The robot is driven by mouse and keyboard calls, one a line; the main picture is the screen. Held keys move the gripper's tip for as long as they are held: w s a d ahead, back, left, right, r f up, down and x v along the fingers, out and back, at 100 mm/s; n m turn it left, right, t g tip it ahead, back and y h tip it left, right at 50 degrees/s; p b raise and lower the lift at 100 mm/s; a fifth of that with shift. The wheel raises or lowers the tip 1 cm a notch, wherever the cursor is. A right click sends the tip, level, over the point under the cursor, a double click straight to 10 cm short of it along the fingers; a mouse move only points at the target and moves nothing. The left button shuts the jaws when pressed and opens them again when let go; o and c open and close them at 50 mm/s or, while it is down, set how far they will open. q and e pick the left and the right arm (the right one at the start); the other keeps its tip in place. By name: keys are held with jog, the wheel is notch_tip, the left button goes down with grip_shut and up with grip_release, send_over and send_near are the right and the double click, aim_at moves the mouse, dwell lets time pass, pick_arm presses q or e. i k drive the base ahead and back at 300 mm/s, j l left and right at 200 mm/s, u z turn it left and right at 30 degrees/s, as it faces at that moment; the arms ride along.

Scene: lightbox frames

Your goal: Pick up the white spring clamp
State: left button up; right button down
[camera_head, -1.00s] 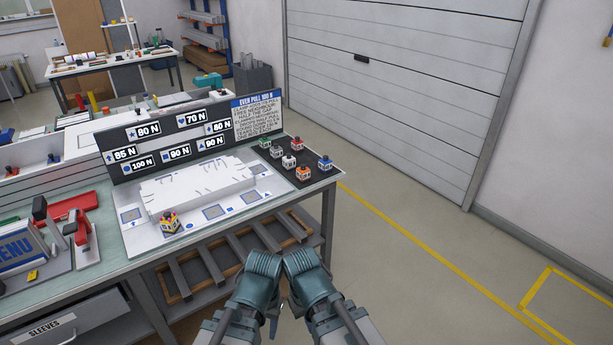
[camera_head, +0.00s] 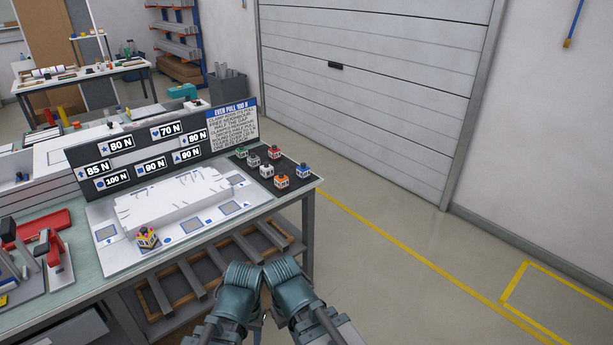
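A small block-like clamp with a white top (camera_head: 266,170) stands on the black mat (camera_head: 252,180) at the right end of the workbench; it looks like the white spring clamp. Similar clamps stand around it: grey (camera_head: 253,160), red (camera_head: 274,153), green (camera_head: 239,153), orange (camera_head: 281,181) and blue (camera_head: 303,170). My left gripper (camera_head: 242,272) and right gripper (camera_head: 282,270) are side by side, low in front of the bench and apart from the clamps. Their fingers cannot be made out, so their opening is unclear.
A white panel with a raised white block (camera_head: 175,200) lies left of the mat, with a yellow-and-red clamp (camera_head: 147,238) on it. A dark sign board (camera_head: 140,160) stands behind. Red tools (camera_head: 55,255) are at far left. The floor right of the bench is clear.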

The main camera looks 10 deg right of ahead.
aim_at(267, 172)
jog(key=u, duration=0.5)
jog(key=i+l+u, duration=0.55)
jog(key=l+u, duration=0.15)
jog(key=i+l, duration=0.15)
jog(key=l, duration=0.2)
jog(key=i+l+u, duration=0.1)
jog(key=l, duration=0.25)
jog(key=i+l, duration=0.25)
jog(key=l, duration=0.15)
jog(key=i+l+u, duration=0.1)
jog(key=l, duration=0.25)
jog(key=i+l, duration=0.15)
jog(key=l, duration=0.2)
jog(key=i+u, duration=0.05)
